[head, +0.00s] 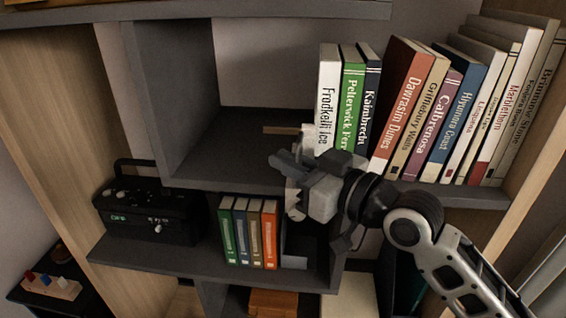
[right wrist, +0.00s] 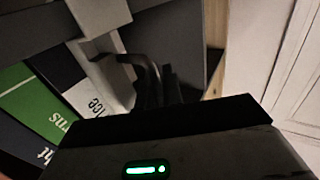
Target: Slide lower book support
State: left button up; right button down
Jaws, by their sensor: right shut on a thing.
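A pale book support (head: 293,196) shows beside the white book at the front edge of the middle shelf, partly hidden by my right gripper (head: 281,163). In the right wrist view its pale block and strip (right wrist: 98,28) run down past the dark fingers (right wrist: 150,82). My right gripper is shut on this support, though the contact itself is mostly hidden. The white book (head: 328,90) is the leftmost of the upright row. A dark grey plate (head: 296,247) stands right of the small books on the shelf below. My left gripper is not in view.
Several books (head: 430,110) lean on the right of the middle shelf (head: 215,172); its left part is clear except for a tan strip (head: 282,130). Small books (head: 248,232) stand on the shelf below, with a black radio (head: 145,215) to their left.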

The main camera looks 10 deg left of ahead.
jog(key=c, duration=1.8)
grip_release()
jog(key=shift+b+v, duration=1.9)
jog(key=shift+v, duration=6.15)
jog(key=shift+a, duration=0.1)
